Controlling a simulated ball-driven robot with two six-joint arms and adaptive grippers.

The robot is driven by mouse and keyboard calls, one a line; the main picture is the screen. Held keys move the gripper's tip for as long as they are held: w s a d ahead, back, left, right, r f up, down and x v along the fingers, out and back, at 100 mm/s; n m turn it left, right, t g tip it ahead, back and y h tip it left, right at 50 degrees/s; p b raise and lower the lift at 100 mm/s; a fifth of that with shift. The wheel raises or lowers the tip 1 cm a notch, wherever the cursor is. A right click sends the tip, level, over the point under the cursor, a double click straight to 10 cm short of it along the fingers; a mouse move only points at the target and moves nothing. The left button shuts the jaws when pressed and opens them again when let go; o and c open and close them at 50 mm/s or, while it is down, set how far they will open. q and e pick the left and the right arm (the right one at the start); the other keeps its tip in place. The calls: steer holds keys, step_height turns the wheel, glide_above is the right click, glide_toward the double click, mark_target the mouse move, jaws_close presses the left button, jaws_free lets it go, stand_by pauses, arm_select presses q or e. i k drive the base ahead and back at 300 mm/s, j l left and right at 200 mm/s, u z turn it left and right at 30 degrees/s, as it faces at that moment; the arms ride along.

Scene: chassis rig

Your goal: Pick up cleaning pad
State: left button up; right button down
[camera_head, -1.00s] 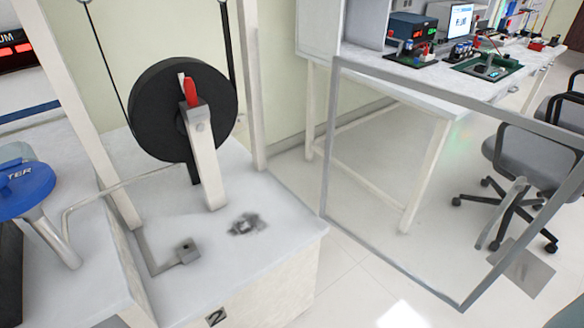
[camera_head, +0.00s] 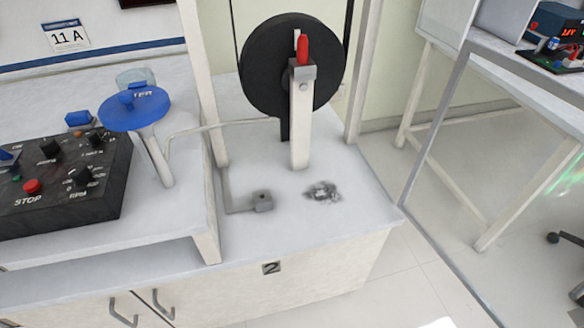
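No thing that I can surely name as a cleaning pad shows in the head view. A grey, dark-edged patch (camera_head: 323,191) lies on the white bench top, right of the post with the black wheel; I cannot tell if it is a stain or an object. A small blue item (camera_head: 78,118) is at the back edge of the black control box at left; what it is cannot be told. Neither of my grippers is in view.
A black wheel (camera_head: 293,66) with a red-tipped post stands on the white bench (camera_head: 340,225). Left are a blue round-topped stand (camera_head: 135,108) and a black control box (camera_head: 60,180) with a STOP button.

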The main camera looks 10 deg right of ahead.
mark_target(78, 120)
steer(key=j+z, duration=0.35)
steer(key=j, duration=0.15)
steer(key=k+j+z, duration=0.1)
steer(key=j+z, duration=0.2)
steer(key=j, duration=0.2)
